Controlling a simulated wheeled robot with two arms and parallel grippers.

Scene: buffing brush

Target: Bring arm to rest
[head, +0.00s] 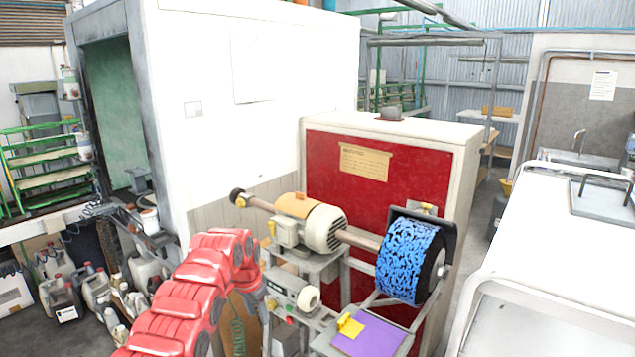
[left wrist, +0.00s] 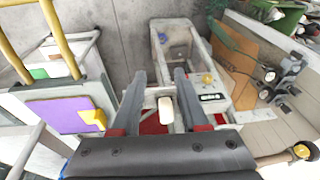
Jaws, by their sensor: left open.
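The blue buffing brush (head: 410,260) is on the right end of a shaft driven by a beige motor (head: 318,228) in the head view. My red left arm (head: 185,305) reaches in from the lower left and ends beside the stand, below and left of the motor. Its fingers cannot be clearly made out there. In the left wrist view my left gripper (left wrist: 160,88) is open, its two grey fingers apart. A small pale knob (left wrist: 166,108) shows between them; I cannot tell how far beyond the fingers it is. My right gripper is not in view.
A purple sheet (head: 368,335) with a yellow piece (head: 350,326) lies on the stand's front shelf. A grey control box (head: 290,292) is close to my left arm. A red-fronted cabinet (head: 320,165) stands behind. Jugs (head: 97,290) crowd the floor at left.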

